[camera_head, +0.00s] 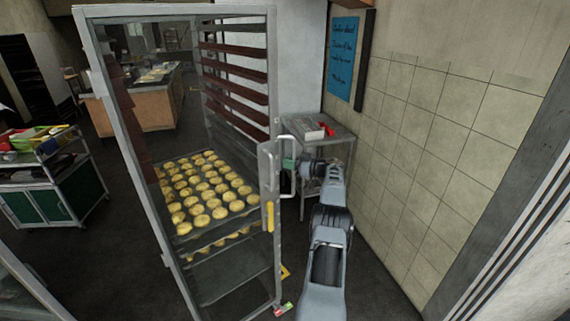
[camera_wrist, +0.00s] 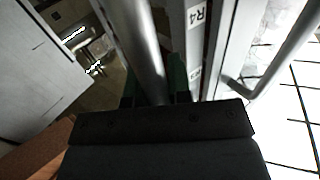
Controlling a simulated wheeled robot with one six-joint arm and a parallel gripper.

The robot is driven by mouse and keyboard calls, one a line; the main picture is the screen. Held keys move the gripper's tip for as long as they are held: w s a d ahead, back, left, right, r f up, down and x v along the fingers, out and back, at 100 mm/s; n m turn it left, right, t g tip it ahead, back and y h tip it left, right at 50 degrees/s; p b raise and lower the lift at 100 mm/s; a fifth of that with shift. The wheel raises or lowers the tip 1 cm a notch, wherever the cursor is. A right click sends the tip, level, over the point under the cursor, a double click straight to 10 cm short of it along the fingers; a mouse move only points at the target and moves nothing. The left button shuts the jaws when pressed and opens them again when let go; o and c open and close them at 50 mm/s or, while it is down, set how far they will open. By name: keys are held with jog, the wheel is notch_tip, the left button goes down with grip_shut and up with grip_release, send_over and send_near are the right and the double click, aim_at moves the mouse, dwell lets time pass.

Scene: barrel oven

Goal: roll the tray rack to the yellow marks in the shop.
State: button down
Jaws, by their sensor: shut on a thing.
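The tray rack (camera_head: 97,75) is a tall grey metal frame in the middle of the head view. It stands upright, with dark shelf runners and trays of round yellow-brown pastries (camera_head: 205,195) at mid height. My gripper (camera_head: 289,164) is at the rack's right front post, its green fingers at the upright handle there. In the wrist view my gripper (camera_wrist: 155,92) has its green fingers on both sides of a round metal bar (camera_wrist: 143,45), next to a post labelled R4. A small yellow patch (camera_head: 285,271) shows on the floor behind the post; whether it is a floor mark is unclear.
A small metal table (camera_head: 340,135) with a box and a red item stands behind my arm, against the tiled wall (camera_head: 440,130). A green-doored cart (camera_head: 50,200) is at left, and a wooden counter (camera_head: 140,115) stands at the back. Dark floor is open between cart and rack.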

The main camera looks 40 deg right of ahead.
dwell(0.3)
jog(key=c, duration=1.1)
grip_release()
jog(key=shift+o, duration=0.2)
jog(key=shift+s+d, duration=0.1)
jog(key=b+v, duration=0.3)
jog(key=v, duration=1)
jog(key=shift+s, duration=0.3)
jog(key=shift+d, duration=0.15)
